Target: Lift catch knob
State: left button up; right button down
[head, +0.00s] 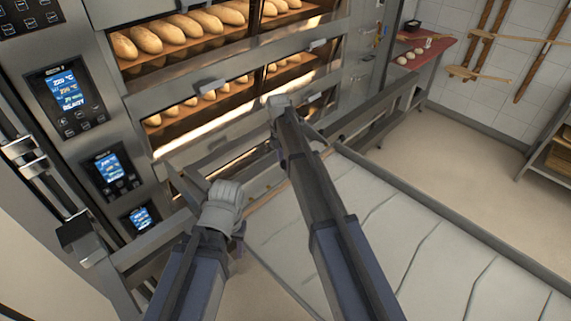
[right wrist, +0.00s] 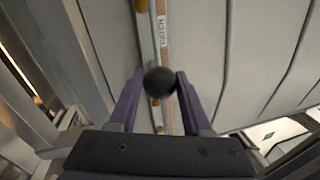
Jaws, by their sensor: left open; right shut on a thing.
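The catch knob (right wrist: 160,80) is a dark round ball in the right wrist view. The two purple fingers of my right gripper (right wrist: 155,82) are shut on it from either side. A strip with a small printed label (right wrist: 163,32) runs behind the knob. In the head view my right arm reaches forward to the oven front, and its gripper (head: 281,102) is mostly hidden by its own wrist; the knob cannot be seen there. My left gripper (head: 222,203) is open, lower left near the oven's front rail, with its fingers mostly hidden.
The deck oven (head: 215,60) holds several loaves behind glass, with lit control panels (head: 70,92) at left. A pale cloth-covered loader (head: 400,230) lies to the right of my right arm. A red-topped table (head: 425,55) stands behind, with free floor (head: 480,130) nearby.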

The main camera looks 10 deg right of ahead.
jog(key=shift+c, duration=1.8)
grip_release()
jog(key=shift+r, duration=0.15)
jog(key=r+p, duration=0.2)
jog(key=w+r+p, duration=0.1)
jog(key=r+p, duration=0.4)
jog(key=shift+w+a+r+p, duration=0.2)
jog(key=shift+a+r+p, duration=0.1)
jog(key=shift+p, duration=0.05)
jog(key=shift+f, duration=0.1)
